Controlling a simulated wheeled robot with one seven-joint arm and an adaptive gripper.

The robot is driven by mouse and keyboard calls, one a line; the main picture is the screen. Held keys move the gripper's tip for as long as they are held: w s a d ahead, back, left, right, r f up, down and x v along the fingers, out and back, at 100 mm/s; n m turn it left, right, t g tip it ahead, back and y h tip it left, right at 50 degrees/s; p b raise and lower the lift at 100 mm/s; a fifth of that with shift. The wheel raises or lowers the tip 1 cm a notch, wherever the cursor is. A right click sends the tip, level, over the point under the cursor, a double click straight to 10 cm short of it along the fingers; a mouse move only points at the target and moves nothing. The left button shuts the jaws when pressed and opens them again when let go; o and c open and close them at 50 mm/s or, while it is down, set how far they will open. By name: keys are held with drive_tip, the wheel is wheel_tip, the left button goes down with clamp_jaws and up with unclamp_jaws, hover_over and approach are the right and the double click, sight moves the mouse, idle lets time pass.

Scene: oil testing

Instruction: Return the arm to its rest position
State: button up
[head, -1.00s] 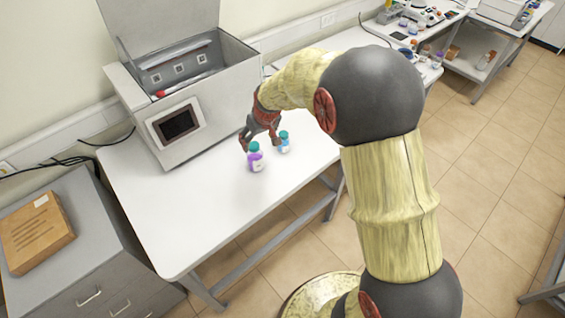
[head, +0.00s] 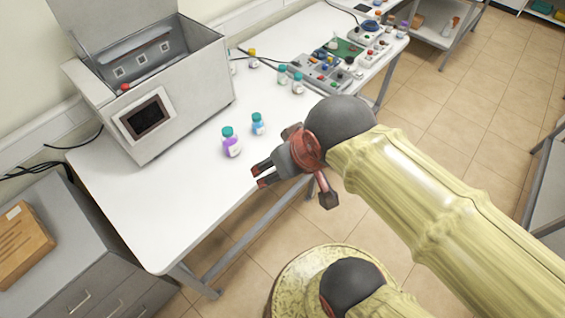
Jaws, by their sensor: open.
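My gripper (head: 260,174) is open and empty. It is at the front right edge of the white table, pointing left, with its fingers apart from everything. My arm is folded, and its pale yellow link runs to the lower right. A bottle with a purple label and teal cap (head: 231,143) stands upright on the table to the upper left of my gripper. A smaller bottle with a blue label and teal cap (head: 258,124) stands upright just to its right.
A grey open-lidded machine (head: 165,90) stands at the back left of the white table (head: 150,205). Several more capped bottles (head: 298,84) and a kit tray (head: 322,72) are farther right. The table's front is clear.

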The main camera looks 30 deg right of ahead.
wheel_tip(320, 180, down, 12)
drive_tip(key=b, duration=1.2)
drive_tip(key=shift+f, duration=0.15)
